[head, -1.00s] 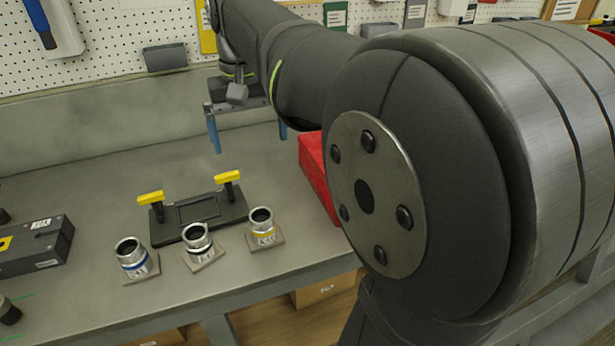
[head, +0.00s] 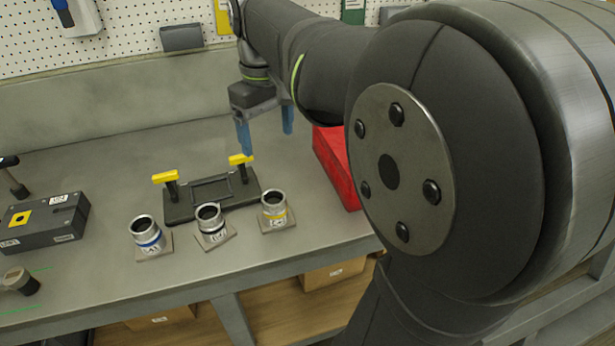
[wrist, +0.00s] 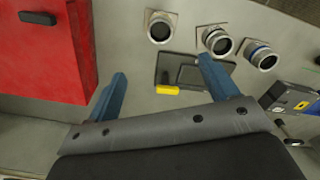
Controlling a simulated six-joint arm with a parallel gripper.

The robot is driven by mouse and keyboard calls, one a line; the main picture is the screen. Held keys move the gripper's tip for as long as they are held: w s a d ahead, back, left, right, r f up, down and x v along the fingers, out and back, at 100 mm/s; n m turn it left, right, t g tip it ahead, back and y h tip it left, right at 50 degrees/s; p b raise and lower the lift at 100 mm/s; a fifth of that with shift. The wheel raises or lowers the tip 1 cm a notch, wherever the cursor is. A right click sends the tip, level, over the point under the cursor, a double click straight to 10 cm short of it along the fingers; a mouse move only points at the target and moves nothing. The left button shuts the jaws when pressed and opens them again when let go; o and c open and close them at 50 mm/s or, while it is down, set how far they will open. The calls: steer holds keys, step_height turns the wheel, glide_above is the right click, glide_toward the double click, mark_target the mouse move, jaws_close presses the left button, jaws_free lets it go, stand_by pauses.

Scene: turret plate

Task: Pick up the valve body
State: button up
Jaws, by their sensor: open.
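No part is marked as the valve body in a way I can read. Three short silver cylinders with open tops stand upright on small square plates: one with a blue band (head: 148,237), one with a dark band (head: 210,224), one with a yellow band (head: 274,212). They also show in the wrist view, the yellow-banded one (wrist: 160,27) at left. A dark box with a yellow square (head: 45,222) lies at the left. My gripper (head: 266,140) is open and empty, above the bench behind the cylinders. In the wrist view its blue fingers (wrist: 162,70) are wide apart.
A dark fixture plate (head: 180,212) with two yellow-topped clamps lies just behind the cylinders, near my gripper. A red bin (head: 338,165) stands to the right. A round-topped part (head: 20,282) sits at the front left. The bench between box and fixture is clear.

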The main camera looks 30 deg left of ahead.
mark_target(275, 203)
steer(key=f+n, duration=0.2)
steer(key=f, duration=0.3)
steer(key=f+n, duration=0.2)
steer(key=f, duration=0.3)
steer(key=f+n, duration=0.1)
steer(key=f, duration=0.5)
steer(key=shift+s+d+n, duration=0.15)
steer(key=shift+d+n, duration=0.05)
steer(key=shift+n, duration=0.2)
steer(key=shift+w+a+f, duration=0.15)
steer(key=shift+f, duration=1.15)
steer(key=shift+w+a+f, duration=0.1)
steer(key=shift+a+f, duration=0.05)
steer(key=shift+f, duration=1.15)
steer(key=c, duration=1.5)
steer(key=shift+r, duration=0.1)
